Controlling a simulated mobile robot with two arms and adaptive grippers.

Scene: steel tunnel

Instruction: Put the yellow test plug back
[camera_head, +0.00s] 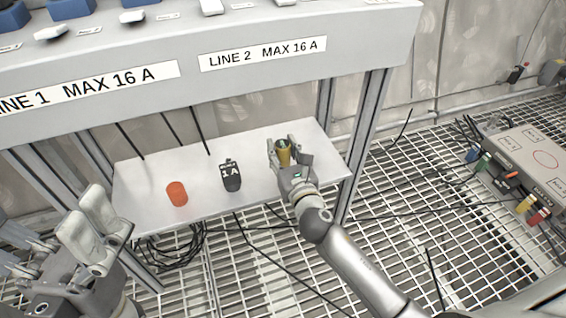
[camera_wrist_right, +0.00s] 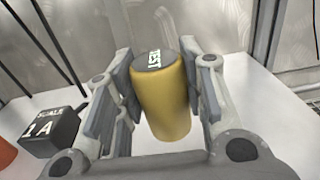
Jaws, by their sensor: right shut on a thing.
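The yellow test plug (camera_head: 283,155) is a cylinder with a dark top, standing at the right part of the white shelf. In the right wrist view the plug (camera_wrist_right: 163,105) is upright and its top reads TEST. My right gripper (camera_head: 287,158) is shut on it, with one finger on each side. Whether its base touches the shelf is hidden. My left gripper (camera_head: 92,228) is in the lower left of the head view, away from the shelf's objects, its fingers apart and nothing visible between them.
On the white shelf (camera_head: 205,208) stand an orange cylinder (camera_head: 177,193) and a black block marked 1 A (camera_head: 231,175), left of the plug. A grey box (camera_head: 535,158) with coloured plugs lies on the grating at right.

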